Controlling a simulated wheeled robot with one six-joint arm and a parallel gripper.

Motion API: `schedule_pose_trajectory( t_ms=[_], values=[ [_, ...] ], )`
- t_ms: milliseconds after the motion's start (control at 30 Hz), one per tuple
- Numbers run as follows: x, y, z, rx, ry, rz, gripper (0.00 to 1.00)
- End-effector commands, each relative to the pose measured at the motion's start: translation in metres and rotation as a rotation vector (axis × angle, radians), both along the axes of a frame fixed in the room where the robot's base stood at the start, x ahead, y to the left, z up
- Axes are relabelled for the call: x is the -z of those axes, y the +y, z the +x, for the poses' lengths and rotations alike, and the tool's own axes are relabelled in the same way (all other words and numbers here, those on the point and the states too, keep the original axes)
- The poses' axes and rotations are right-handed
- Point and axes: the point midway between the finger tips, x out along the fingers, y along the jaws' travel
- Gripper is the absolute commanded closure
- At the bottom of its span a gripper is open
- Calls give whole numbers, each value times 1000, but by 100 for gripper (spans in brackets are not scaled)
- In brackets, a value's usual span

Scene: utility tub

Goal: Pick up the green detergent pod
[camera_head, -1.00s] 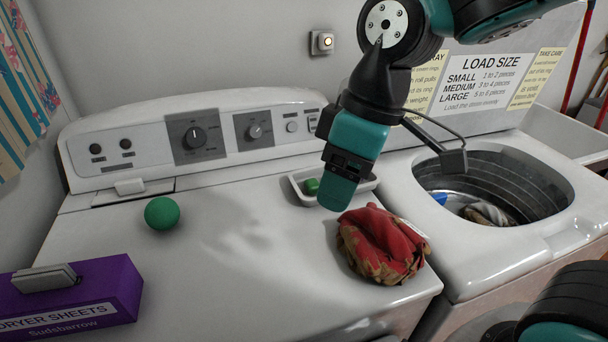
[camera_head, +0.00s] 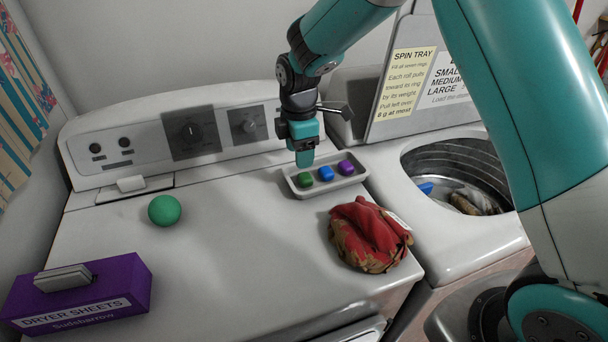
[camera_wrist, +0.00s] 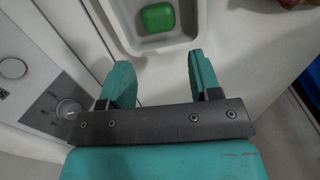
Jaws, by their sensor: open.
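The green detergent pod (camera_head: 305,180) lies at the left end of a small white tray (camera_head: 318,188) on top of the dryer. A blue pod (camera_head: 326,173) and a purple pod (camera_head: 346,167) lie to its right in the same tray. My gripper (camera_head: 304,163) is just above the tray's left end, beside and above the green pod in the head view. In the wrist view my gripper (camera_wrist: 156,80) is open and empty. The green pod (camera_wrist: 158,18) shows beyond the gap between the fingertips, apart from them.
A red and tan cloth bundle (camera_head: 368,236) lies just in front of the tray. A green ball (camera_head: 164,210) and a purple dryer sheets box (camera_head: 80,290) are at left. The open washer tub (camera_head: 455,165) is at right. The dryer top between ball and tray is clear.

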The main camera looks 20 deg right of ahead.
Motion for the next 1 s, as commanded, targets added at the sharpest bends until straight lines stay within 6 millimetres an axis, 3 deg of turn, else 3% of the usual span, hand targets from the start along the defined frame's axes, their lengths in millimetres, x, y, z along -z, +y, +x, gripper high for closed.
schedule_pose_trajectory(
  t_ms=[100,367,600,900,1000],
  values=[
    [17,0,0,1,2,0,43],
    [37,-2,-1,1,3,0,43],
    [72,-5,1,0,1,0,43],
    [78,-5,1,1,-1,1,43],
    [78,-5,1,1,-1,1,66]
  ],
)
